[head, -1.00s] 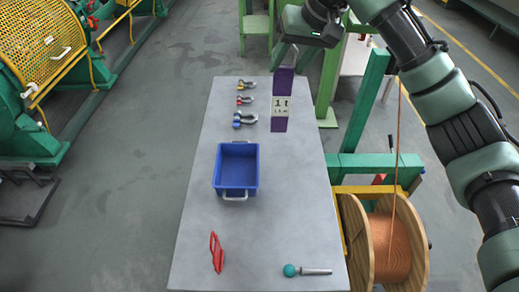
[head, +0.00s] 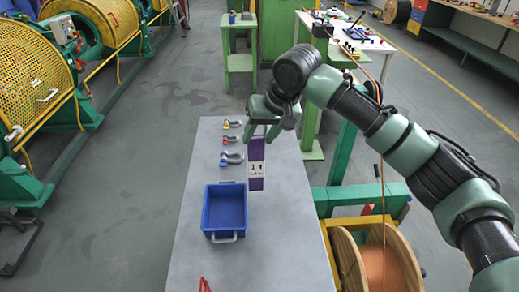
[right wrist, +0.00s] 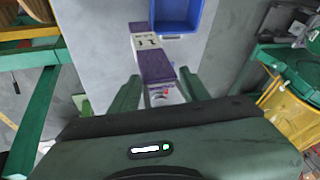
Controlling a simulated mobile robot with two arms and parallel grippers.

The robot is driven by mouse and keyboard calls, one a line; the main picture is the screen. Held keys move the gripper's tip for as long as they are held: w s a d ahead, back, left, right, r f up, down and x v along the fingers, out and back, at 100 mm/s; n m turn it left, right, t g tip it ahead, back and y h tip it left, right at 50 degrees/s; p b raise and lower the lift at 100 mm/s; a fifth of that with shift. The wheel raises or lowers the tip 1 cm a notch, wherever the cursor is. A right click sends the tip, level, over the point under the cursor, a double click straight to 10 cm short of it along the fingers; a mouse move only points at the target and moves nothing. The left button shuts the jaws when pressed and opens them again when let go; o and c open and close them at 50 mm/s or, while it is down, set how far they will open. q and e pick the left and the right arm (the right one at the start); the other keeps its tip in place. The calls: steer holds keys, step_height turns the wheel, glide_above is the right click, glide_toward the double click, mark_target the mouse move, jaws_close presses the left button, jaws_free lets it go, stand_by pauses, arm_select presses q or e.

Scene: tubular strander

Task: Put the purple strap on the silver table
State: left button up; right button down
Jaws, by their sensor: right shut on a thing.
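The purple strap (head: 256,183) has a white label marked "1 t" and hangs upright from my right gripper (head: 262,130) in the head view. My right gripper is shut on its upper end, over the far part of the silver table (head: 280,235). In the right wrist view the strap (right wrist: 155,66) stretches out from between the fingers (right wrist: 162,92) over the grey tabletop. I cannot tell whether its lower end touches the table. My left gripper is not in view.
A blue bin (head: 224,211) stands on the table left of the strap. A red item (head: 204,285) shows at the near edge. A wooden cable reel (head: 350,262) and green frame stand right. The table's near right is clear.

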mark_target(258, 155)
steer(key=shift+f+p, duration=0.45)
steer(key=shift+f, duration=2.3)
steer(key=c, duration=0.7)
jaws_free()
steer(key=b+v, duration=0.2)
steer(key=v, duration=1)
